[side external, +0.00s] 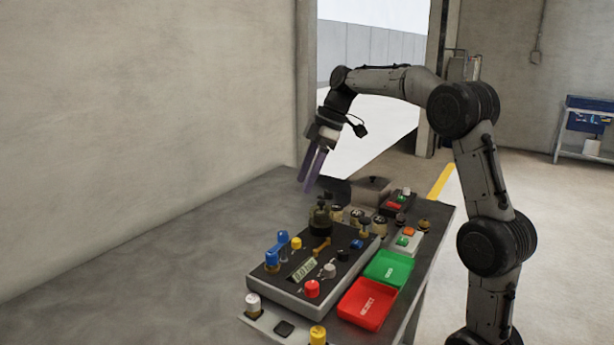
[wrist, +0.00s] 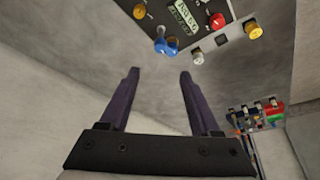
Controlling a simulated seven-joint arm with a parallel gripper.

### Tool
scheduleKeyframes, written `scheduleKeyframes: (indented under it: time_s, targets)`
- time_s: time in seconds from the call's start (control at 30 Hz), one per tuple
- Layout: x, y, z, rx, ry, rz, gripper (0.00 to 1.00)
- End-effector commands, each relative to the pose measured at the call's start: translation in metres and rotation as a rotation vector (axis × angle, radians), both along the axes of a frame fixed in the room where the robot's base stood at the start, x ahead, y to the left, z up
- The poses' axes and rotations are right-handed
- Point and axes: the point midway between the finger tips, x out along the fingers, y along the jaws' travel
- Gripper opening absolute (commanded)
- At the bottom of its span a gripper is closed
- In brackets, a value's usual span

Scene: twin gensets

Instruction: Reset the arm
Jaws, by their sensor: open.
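My gripper (side external: 312,170) has two purple fingers and hangs in the air above the far part of the table, behind the control panel (side external: 290,291). In the wrist view my gripper (wrist: 159,74) shows its two fingers spread apart with nothing between them. The arm is bent, with its wrist reaching out to the left over the table. The panel carries a blue lever, a small display, and red, yellow and white knobs. In the wrist view the panel (wrist: 150,20) lies beyond the fingertips at the top.
A green tray (side external: 388,268) and a red tray (side external: 366,304) sit at the panel's right. Small boxes with buttons (side external: 404,241) stand behind them. The grey table (side external: 150,270) is bare on the left, beside a wall (side external: 140,100).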

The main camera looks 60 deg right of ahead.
Motion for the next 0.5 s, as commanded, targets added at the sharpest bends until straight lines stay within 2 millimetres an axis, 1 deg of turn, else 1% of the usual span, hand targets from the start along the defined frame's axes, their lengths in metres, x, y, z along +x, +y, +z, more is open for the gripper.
scheduleKeyframes:
  time_s: [0.2, 0.27, 0.33, 0.37, 0.4, 0.47, 0.5]
  targets:
    - [0.000, 0.000, 0.000, 0.000, 0.000, 0.000, 0.64]
    - [0.001, 0.003, 0.000, 0.000, -0.001, 0.007, 0.64]
    - [0.001, 0.013, 0.009, -0.011, -0.019, 0.028, 0.64]
    - [0.001, 0.020, 0.017, -0.018, -0.035, 0.041, 0.64]
    - [-0.002, 0.032, 0.028, -0.030, -0.057, 0.061, 0.64]
    - [-0.015, 0.055, 0.043, -0.046, -0.080, 0.101, 0.64]
    - [-0.027, 0.071, 0.050, -0.060, -0.092, 0.129, 0.64]
